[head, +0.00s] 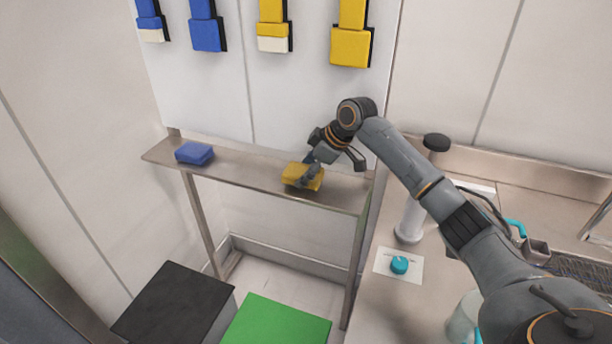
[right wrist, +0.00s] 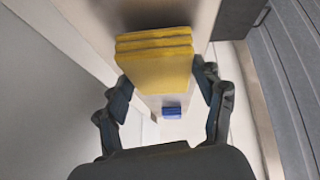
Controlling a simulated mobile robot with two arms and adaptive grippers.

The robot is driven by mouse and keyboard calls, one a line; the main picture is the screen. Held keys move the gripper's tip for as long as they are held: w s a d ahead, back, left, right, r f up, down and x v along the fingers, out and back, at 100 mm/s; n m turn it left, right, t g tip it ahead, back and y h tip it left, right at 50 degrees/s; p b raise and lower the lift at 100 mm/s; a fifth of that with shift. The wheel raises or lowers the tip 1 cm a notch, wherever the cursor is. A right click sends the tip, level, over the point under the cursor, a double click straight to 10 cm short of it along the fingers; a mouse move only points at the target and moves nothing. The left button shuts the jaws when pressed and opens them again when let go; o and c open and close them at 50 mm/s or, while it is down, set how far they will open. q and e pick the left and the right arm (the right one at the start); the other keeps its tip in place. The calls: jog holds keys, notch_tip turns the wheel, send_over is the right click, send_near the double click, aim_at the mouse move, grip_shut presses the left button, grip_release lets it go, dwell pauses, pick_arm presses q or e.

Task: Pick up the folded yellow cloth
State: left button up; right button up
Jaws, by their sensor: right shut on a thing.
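The folded yellow cloth (head: 297,177) is at the right part of the narrow metal shelf (head: 240,168). In the right wrist view the cloth (right wrist: 155,65) shows as a thick stack of layers between my two fingers. My right gripper (head: 312,172) is shut on it, one finger on each side. The cloth is on or very close to the shelf top; I cannot tell if there is a gap under it. My left gripper is not in view.
A folded blue cloth (head: 194,153) lies on the shelf's left part. Blue and yellow cloths hang on the wall above. A black box (head: 175,300) and a green one (head: 277,322) stand below.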

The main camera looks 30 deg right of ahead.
jog(key=v, duration=0.3)
jog(key=b+v, duration=0.1)
jog(key=v, duration=0.2)
jog(key=s+a+v, duration=0.1)
jog(key=v, duration=0.2)
jog(key=shift+s+r+b, duration=0.1)
jog(key=shift+b, duration=0.25)
jog(key=shift+s+d+r+b, duration=0.4)
jog(key=shift+s+r, duration=0.25)
jog(key=shift+s, duration=0.75)
jog(key=shift+s+d+r+b, duration=0.25)
jog(key=shift+s+d+r, duration=0.25)
jog(key=shift+s, duration=0.9)
jog(key=shift+s+d+r+b, duration=0.35)
jog(key=shift+s+r, duration=0.4)
jog(key=shift+s, duration=0.6)
